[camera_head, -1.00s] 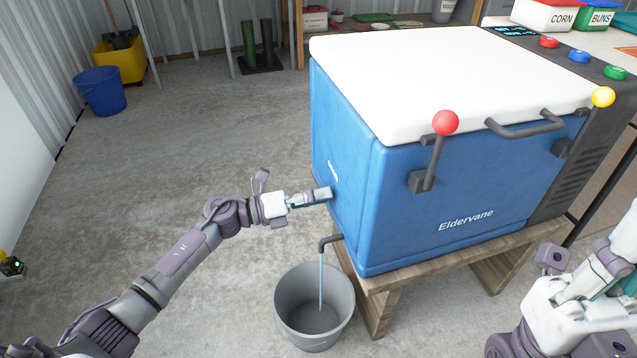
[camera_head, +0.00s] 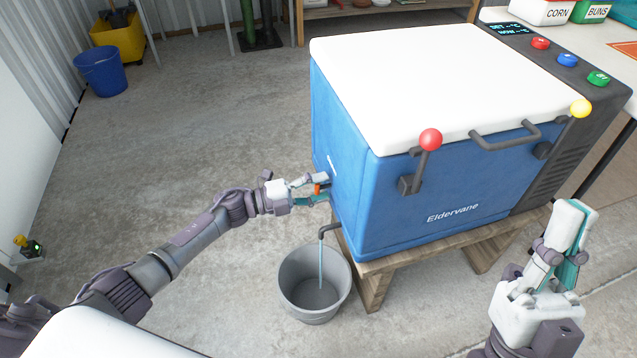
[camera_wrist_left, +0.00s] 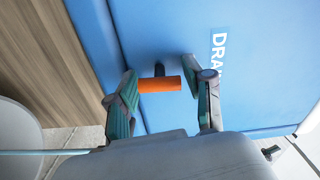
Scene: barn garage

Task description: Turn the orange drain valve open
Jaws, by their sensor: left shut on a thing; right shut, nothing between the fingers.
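The orange drain valve handle (camera_head: 318,188) sticks out of the left side of the blue cooler (camera_head: 440,205). My left gripper (camera_head: 325,189) is shut on this handle, one finger on each side. The left wrist view shows the orange handle (camera_wrist_left: 160,86) on a dark stem, lying across between the fingers, beside white lettering partly hidden by a finger. Below, a dark drain pipe (camera_head: 328,229) lets a thin pale blue stream fall into a grey bucket (camera_head: 314,312). My right gripper (camera_head: 570,222) is shut and empty, pointing up, right of the cooler.
The cooler stands on a wooden stand (camera_head: 376,288). A blue bucket (camera_head: 101,80) stands far left.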

